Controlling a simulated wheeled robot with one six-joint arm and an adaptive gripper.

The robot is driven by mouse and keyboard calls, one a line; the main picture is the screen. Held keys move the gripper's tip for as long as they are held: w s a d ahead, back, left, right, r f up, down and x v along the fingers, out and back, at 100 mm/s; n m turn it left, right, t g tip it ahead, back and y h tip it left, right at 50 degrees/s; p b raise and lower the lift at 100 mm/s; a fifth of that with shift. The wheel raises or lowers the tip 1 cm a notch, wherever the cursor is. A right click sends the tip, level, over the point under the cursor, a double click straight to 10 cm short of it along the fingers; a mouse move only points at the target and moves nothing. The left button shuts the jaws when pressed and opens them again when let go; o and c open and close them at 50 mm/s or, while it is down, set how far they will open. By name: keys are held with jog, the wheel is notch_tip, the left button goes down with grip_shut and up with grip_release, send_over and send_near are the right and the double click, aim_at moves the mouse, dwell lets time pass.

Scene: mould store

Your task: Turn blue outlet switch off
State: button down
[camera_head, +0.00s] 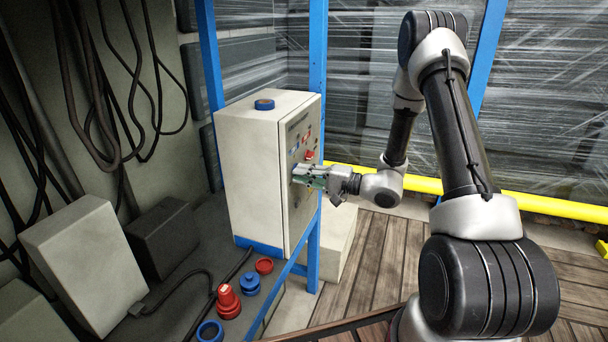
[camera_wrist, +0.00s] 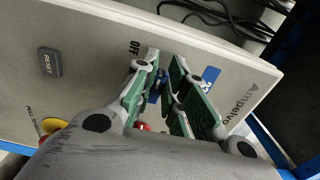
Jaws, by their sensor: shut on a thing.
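A pale control box (camera_head: 255,165) stands on a dark bench, its panel (camera_head: 296,220) facing right. My gripper (camera_head: 303,178) is up against this panel. In the wrist view my gripper (camera_wrist: 166,68) has its two green-padded fingers either side of a small blue switch (camera_wrist: 155,90) and is shut on it. Most of the switch is hidden by the fingers, so its exact setting cannot be told. The word OFF (camera_wrist: 133,47) is printed on the panel beside the left fingertip.
Red (camera_head: 228,301) and blue (camera_head: 250,283) plugs lie on the bench. Blue posts (camera_head: 317,50) frame the box; wooden floor lies to the right.

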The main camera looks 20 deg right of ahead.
jog(key=shift+f, duration=0.1)
dwell(0.3)
jog(key=c, duration=1.5)
grip_release()
jog(key=shift+o, duration=0.2)
jog(key=v, duration=1.2)
